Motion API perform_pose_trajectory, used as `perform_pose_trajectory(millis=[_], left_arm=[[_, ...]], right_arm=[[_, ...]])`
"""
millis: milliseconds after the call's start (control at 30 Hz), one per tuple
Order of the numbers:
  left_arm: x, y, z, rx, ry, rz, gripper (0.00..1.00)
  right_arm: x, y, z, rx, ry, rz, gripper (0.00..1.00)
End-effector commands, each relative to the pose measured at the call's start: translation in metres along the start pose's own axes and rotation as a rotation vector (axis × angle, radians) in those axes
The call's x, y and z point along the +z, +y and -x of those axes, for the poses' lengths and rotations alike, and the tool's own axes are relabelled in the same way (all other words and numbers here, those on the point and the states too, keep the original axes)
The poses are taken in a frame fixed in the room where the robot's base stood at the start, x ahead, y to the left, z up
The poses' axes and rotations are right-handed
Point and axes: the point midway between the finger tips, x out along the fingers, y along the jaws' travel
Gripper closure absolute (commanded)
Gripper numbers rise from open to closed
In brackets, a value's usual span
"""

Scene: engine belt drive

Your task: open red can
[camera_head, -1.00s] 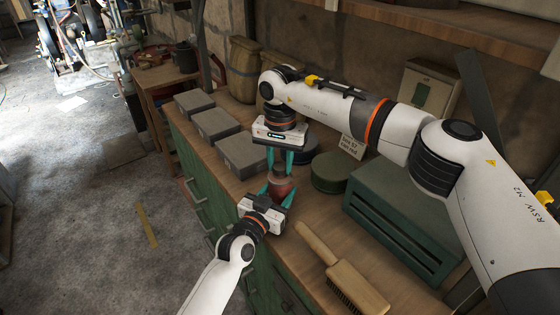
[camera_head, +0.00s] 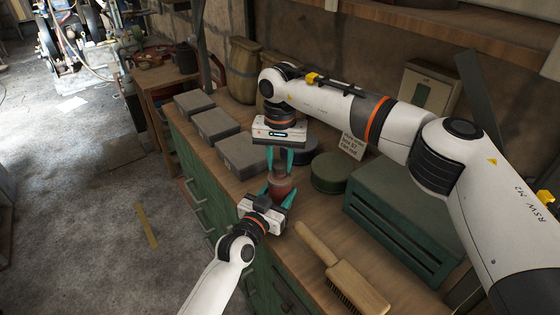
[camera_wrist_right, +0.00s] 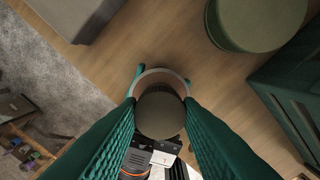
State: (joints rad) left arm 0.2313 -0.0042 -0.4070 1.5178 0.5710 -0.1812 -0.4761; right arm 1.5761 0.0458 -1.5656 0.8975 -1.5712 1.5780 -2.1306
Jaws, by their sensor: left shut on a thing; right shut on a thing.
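The red can (camera_head: 283,189) stands upright above the wooden bench top. My left gripper (camera_head: 279,194) is shut around its body from the front. The can's round rim and reddish inside (camera_wrist_right: 161,80) show in the right wrist view. A dark round lid (camera_wrist_right: 160,115) sits between the fingers of my right gripper (camera_wrist_right: 160,108), which is shut on it from above. The lid looks offset from the can's rim in that view, so it appears to be off the can. In the head view my right gripper (camera_head: 279,169) is directly over the can.
Several grey boxes (camera_head: 214,125) line the bench's left edge. Green round tins (camera_head: 330,172) and a small sign (camera_head: 352,146) are behind the can. A green slatted box (camera_head: 405,225) and a wooden brush (camera_head: 345,270) are to the right.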

Motion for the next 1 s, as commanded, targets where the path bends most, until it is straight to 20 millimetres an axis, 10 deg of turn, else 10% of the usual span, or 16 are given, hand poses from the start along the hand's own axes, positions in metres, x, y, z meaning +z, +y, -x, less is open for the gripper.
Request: perform_pose_trajectory(millis=[1000], left_arm=[[-0.001,0.0,0.0,0.0,0.001,0.001,1.0]], right_arm=[[0.0,0.001,0.035,0.002,-0.002,0.0,0.96]])
